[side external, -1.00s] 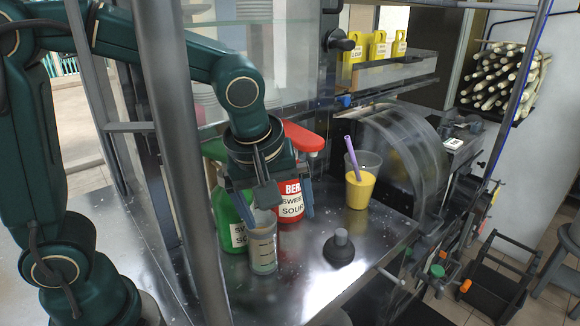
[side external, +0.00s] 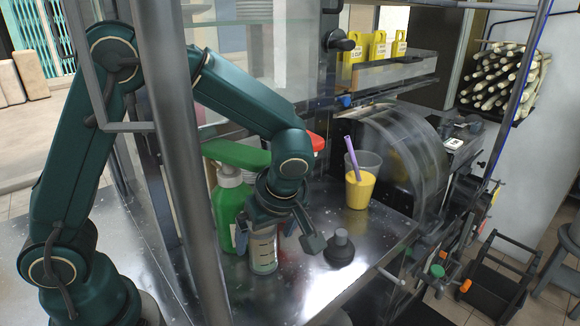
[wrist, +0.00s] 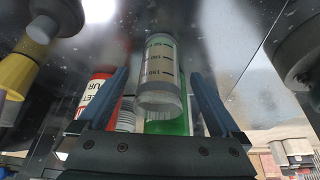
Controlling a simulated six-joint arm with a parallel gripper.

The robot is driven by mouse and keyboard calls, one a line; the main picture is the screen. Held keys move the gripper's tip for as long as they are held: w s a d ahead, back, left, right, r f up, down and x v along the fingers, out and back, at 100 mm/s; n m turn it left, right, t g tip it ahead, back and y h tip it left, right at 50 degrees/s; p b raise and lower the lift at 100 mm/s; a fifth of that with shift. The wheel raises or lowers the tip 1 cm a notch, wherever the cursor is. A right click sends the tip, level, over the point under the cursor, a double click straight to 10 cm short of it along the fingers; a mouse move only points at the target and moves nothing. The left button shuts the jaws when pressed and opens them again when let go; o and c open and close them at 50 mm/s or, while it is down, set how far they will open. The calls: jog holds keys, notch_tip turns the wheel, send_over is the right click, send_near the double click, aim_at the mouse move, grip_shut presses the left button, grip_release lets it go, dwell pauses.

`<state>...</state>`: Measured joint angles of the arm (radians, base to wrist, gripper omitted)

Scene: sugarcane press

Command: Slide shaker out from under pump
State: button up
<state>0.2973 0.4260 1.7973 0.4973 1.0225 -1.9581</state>
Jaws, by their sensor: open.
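The shaker (side external: 263,253) is a clear cup with dark measuring marks, upright on the metal counter. It also shows in the wrist view (wrist: 160,72). The green pump bottle (side external: 226,212) stands close behind it to the left, with its green pump head (side external: 237,155) above. In the wrist view the green bottle (wrist: 182,121) is partly hidden by the shaker. My gripper (side external: 277,234) is low and tilted at the shaker's upper part. In the wrist view its blue fingers are spread on either side of the shaker, with gaps visible.
A red bottle (wrist: 100,92) stands behind my gripper, mostly hidden in the side view. A black tamper-like knob (side external: 340,248) sits right of the shaker. A yellow cup with a purple straw (side external: 360,188) stands near the press drum (side external: 405,150). The counter's front is clear.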

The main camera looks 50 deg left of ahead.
aim_at(263, 248)
jog(key=shift+x, duration=2.6)
grip_shut()
